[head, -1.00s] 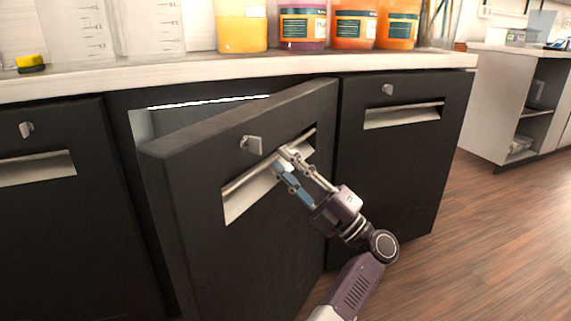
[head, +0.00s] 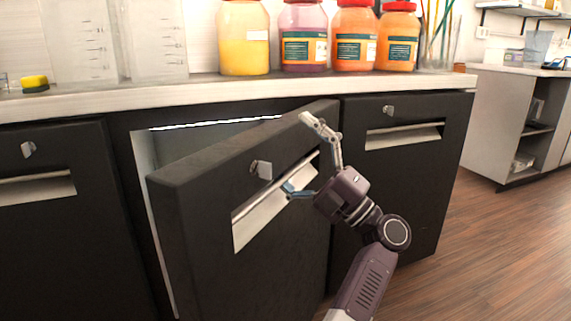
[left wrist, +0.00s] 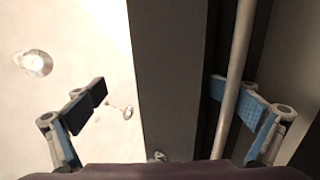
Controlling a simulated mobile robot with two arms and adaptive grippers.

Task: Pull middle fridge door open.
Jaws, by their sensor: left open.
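The dark middle fridge door (head: 215,215) stands partly open, its free left edge swung out from the cabinet and a gap showing above and behind it. Its recessed handle has a slim bar and pale backing (head: 250,217); a small metal latch (head: 262,170) sits above. My left gripper (head: 296,152) is open at the right end of this handle, one finger at the bar and the other raised near the door's top edge. In the left wrist view the handle bar (left wrist: 239,75) runs between the open fingers, close to the right pad. My right gripper is not in view.
Closed dark doors flank it at left (head: 50,240) and right (head: 395,190). The white counter (head: 300,88) above carries several jars, such as a yellow one (head: 243,40), and clear containers. Open wooden floor (head: 480,260) lies at right.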

